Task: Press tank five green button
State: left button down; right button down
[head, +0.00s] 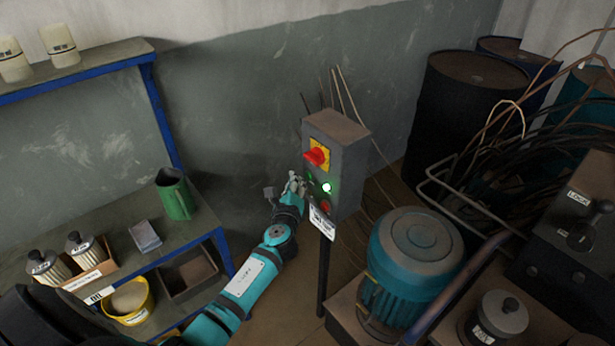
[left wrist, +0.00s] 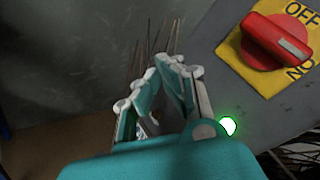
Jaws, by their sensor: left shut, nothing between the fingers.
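A grey control box (head: 347,172) stands on a post by the wall. Its face carries a red rotary switch (head: 316,156) on a yellow plate, a lit green button (head: 327,187) and a red button (head: 325,206). A white label (head: 322,222) hangs below; I cannot read it. My left gripper (head: 298,183) is shut and empty, close to the left side of the box face. In the left wrist view the fingers (left wrist: 168,82) are left of the lit green button (left wrist: 228,126), whose lower edge the gripper body partly hides. I cannot tell whether they touch the box.
A teal motor (head: 415,250) sits right of the post. Dark barrels (head: 465,105) and loose cables (head: 545,125) fill the right. A blue-framed shelf (head: 150,75) at left holds a green jug (head: 175,195), filters and a yellow bucket (head: 130,302). Thin wires rise behind the box.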

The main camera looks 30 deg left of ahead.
pick_arm(q)
jog(key=s, duration=0.1)
jog(key=s+a, duration=0.1)
jog(key=s, duration=0.2)
jog(key=shift+s+a+p, duration=0.2)
jog(key=shift+a+p, duration=0.2)
dwell(0.5)
jog(key=s+d+f+n+g+h, duration=0.1)
jog(key=s+d+f+n+g, duration=0.3)
jog(key=f, duration=0.6)
jog(key=s+f+n+g+h, duration=0.1)
jog(key=s+f+h, duration=0.1)
jog(key=s+f, duration=0.6)
jog(key=s+d+f+n+g+h, duration=0.1)
jog(key=s+d+f+n+g, duration=0.15)
jog(key=f, duration=0.95)
jog(key=s+d+f+n+g+h, duration=0.1)
jog(key=s+f+n, duration=0.3)
jog(key=s, duration=0.8)
jog(key=s+d+f+n+g+h, duration=0.1)
jog(key=s+d+f+n+g, duration=0.2)
jog(key=s+f, duration=0.5)
jog(key=s+d+f+n+g, duration=0.3)
jog(key=s+f, duration=0.3)
jog(key=s, duration=1)
jog(key=shift+s+d+n+h, duration=0.2)
jog(key=shift+d+n+h, duration=0.2)
jog(key=shift+d+n, duration=0.4)
jog(key=shift+w, duration=0.15)
